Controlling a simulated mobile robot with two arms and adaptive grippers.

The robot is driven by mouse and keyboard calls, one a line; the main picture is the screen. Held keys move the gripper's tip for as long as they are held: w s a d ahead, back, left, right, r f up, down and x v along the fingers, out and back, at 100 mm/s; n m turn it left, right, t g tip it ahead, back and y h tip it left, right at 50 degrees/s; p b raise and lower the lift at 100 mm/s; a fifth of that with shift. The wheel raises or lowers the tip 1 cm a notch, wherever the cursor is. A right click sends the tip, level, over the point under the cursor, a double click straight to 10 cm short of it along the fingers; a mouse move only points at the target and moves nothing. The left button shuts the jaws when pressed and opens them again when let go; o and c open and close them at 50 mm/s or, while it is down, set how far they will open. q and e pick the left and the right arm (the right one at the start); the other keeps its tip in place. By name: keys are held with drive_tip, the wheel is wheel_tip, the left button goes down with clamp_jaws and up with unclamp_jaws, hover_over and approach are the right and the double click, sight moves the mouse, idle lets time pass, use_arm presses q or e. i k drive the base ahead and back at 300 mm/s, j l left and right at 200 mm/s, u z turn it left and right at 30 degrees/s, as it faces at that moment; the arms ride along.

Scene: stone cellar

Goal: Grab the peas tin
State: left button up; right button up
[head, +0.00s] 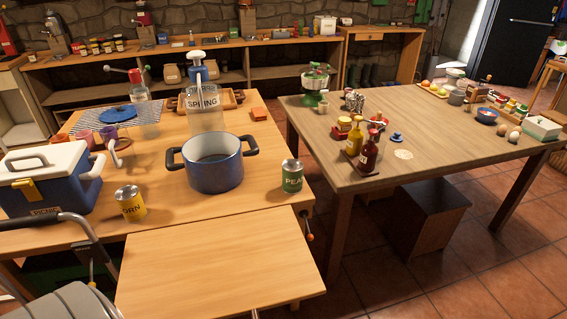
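The peas tin (292,177) is a small can with a green label reading "PEA" and a metal lid. It stands upright on the left wooden table (165,212), near that table's right edge. It is to the right of a blue two-handled pot (212,166), with a small gap between them. Nothing covers the tin from this view. A yellow tin (131,203), its label partly readable as "RN", stands to the left, near the front of the tabletop. Neither of my grippers shows in the head view.
A bare wooden board (215,262) extends in front of the tins. A picnic cooler (45,183) sits at left and a "SPRING" water dispenser (204,112) behind the pot. A second table (440,165) with bottles and food stands right, across a floor gap.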

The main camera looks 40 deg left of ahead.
sight(292, 169)
drive_tip(key=u, duration=1.05)
